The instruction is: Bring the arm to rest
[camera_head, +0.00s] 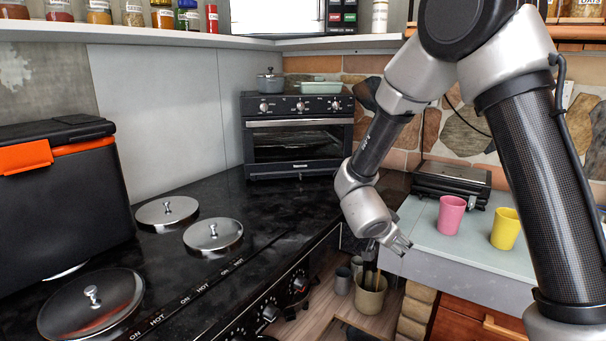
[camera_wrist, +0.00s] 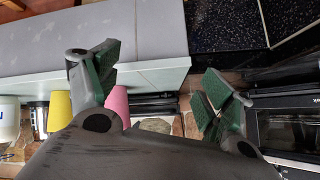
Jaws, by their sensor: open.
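My gripper (camera_head: 399,245) hangs at the end of my bent arm, in front of the corner between the dark stove counter and the pale tiled counter. It is left of the tiled counter's front edge, above the gap over the floor. In the wrist view my gripper (camera_wrist: 160,82) has its two green-padded fingers spread wide, with nothing between them. No finger is seen touching anything.
A pink cup (camera_head: 451,215) and a yellow cup (camera_head: 505,229) stand on the tiled counter (camera_head: 420,259). A dark press grill (camera_head: 452,181) is behind them. Lidded burners (camera_head: 213,235) lie left. A toaster oven (camera_head: 298,134) stands behind. A pot (camera_head: 370,294) is below.

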